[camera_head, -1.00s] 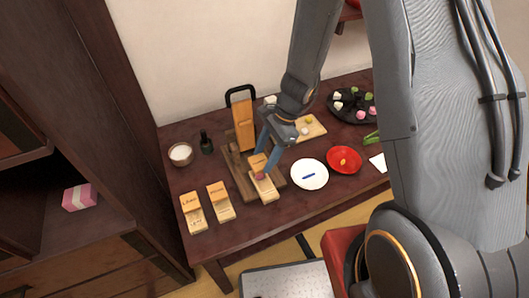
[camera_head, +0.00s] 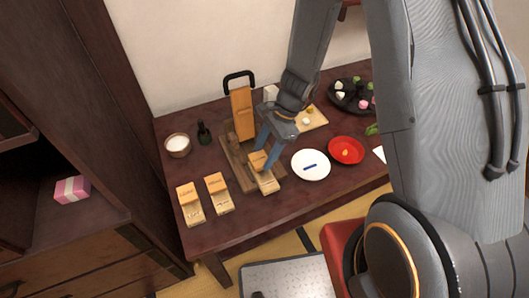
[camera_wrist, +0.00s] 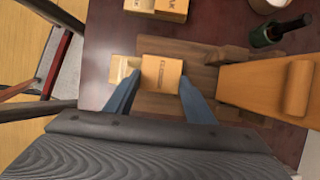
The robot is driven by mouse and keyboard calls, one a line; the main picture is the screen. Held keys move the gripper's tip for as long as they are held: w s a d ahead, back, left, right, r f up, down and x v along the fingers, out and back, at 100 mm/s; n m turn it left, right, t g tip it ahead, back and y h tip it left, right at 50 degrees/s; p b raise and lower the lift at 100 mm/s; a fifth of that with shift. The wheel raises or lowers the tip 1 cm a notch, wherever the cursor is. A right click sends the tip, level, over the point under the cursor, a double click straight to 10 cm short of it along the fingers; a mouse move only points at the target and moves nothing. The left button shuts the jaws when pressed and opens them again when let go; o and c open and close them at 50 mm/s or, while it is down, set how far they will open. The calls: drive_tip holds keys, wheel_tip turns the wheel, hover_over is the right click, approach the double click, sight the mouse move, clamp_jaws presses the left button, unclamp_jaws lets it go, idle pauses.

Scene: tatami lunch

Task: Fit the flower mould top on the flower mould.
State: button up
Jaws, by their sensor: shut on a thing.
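My gripper (camera_head: 262,153) is shut on the flower mould top (camera_head: 257,161), an orange wooden block with dark lettering. The top also shows between the blue fingers in the wrist view (camera_wrist: 160,76). The flower mould (camera_head: 269,184) is a pale wooden piece on the dark wooden board; its near end sticks out in front of the top. In the wrist view, the mould (camera_wrist: 118,70) shows to the left of the top, which hides the rest of it. I cannot tell whether the top touches the mould.
Two other moulds (camera_head: 194,213) (camera_head: 222,203) stand at left. An orange lever press (camera_head: 243,115) rises behind the gripper, with a dark bottle (camera_head: 204,135) and bowl (camera_head: 178,146) further left. A white plate (camera_head: 311,178) and red plate (camera_head: 359,150) lie at right.

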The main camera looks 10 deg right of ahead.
drive_tip(key=shift+f+b, duration=0.6)
drive_tip(key=shift+f, duration=0.15)
drive_tip(key=o, duration=1.1)
drive_tip(key=b+v, duration=0.1)
drive_tip(key=v, duration=0.6)
drive_tip(key=shift+r, duration=0.4)
drive_tip(key=shift+d, duration=0.15)
drive_tip(key=s+d+r+n+t+h, duration=0.2)
drive_tip(key=s+d+r+n+h, duration=0.2)
drive_tip(key=s+d+r+n, duration=0.4)
wheel_tip(320, 180, up, 3)
drive_tip(key=n, duration=0.6)
drive_tip(key=shift+s+r+n+t, duration=0.2)
drive_tip(key=shift+s+n+t, duration=0.1)
drive_tip(key=shift+s+n, duration=0.1)
